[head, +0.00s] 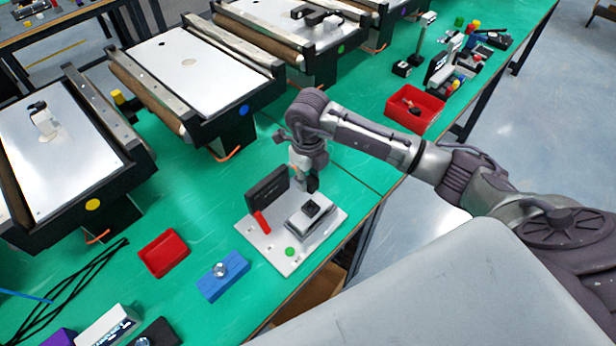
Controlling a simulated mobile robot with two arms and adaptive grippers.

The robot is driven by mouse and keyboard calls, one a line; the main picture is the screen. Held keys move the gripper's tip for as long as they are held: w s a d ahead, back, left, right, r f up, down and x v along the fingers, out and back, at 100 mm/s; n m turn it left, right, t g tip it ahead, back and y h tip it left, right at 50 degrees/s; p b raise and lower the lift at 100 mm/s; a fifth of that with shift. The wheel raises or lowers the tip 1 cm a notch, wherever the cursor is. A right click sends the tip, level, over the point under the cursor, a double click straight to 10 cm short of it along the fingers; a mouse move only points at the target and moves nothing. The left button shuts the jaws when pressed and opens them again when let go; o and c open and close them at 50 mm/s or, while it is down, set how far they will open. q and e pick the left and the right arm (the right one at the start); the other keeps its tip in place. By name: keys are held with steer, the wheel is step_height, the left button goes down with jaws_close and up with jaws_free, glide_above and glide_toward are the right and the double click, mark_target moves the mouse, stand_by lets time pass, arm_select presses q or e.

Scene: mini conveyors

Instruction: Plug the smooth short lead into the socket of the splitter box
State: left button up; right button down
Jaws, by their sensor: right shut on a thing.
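My right gripper (308,178) points down just behind a pale mounting plate (270,250). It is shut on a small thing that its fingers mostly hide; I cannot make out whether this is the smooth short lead. On the plate stand a dark upright panel (267,188) with a red piece (262,222) at its foot, and a low grey box with a black top part (311,209). I cannot tell for sure which of these is the splitter box, and no socket opening shows. The gripper is close beside the panel and behind the grey box. My left gripper is not in view.
The plate lies near the green table's (205,318) front edge. A blue block with a metal knob (223,277) and an empty red tray (163,254) lie to its left. Mini conveyors (185,75) line the back. Another red bin (414,108) stands to the right, beyond my right arm.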

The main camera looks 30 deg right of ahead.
mark_target(307, 177)
steer(key=shift+f+b, duration=2.45)
steer(key=shift+f, duration=0.45)
steer(key=shift+b, duration=0.45)
steer(key=shift+f+b, duration=1.1)
steer(key=shift+f, duration=0.25)
steer(key=c, duration=0.8)
jaws_free()
steer(key=shift+r, duration=0.15)
step_height(307, 177, up, 12)
steer(key=shift+f, duration=0.1)
steer(key=shift+a, duration=0.1)
